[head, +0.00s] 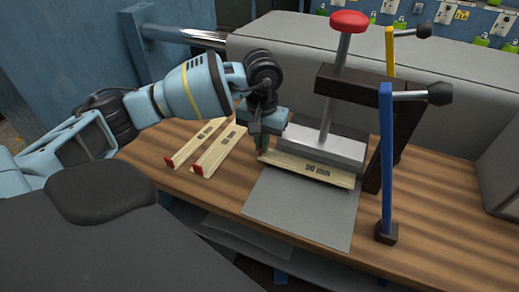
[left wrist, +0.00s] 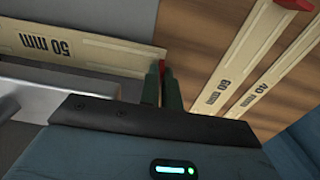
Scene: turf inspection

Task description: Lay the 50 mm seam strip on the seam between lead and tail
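The 50 mm seam strip (head: 310,169), pale wood with a black "50 mm" label and a red end, lies across the back part of the grey sheet (head: 300,212), along the front of the press's metal block (head: 322,147). It also shows in the left wrist view (left wrist: 90,50). My left gripper (head: 262,150) is at the strip's left end. In the left wrist view its two green fingers (left wrist: 162,80) are close together, with the red end between them. The seam itself is hidden or too unclear to make out. My right gripper is not in view.
Two other strips, the 40 mm (head: 196,145) and the 60 mm (head: 221,150), lie to the left on the wooden table (head: 420,235). The press has a red knob (head: 349,21) and a blue post (head: 386,160) at the right.

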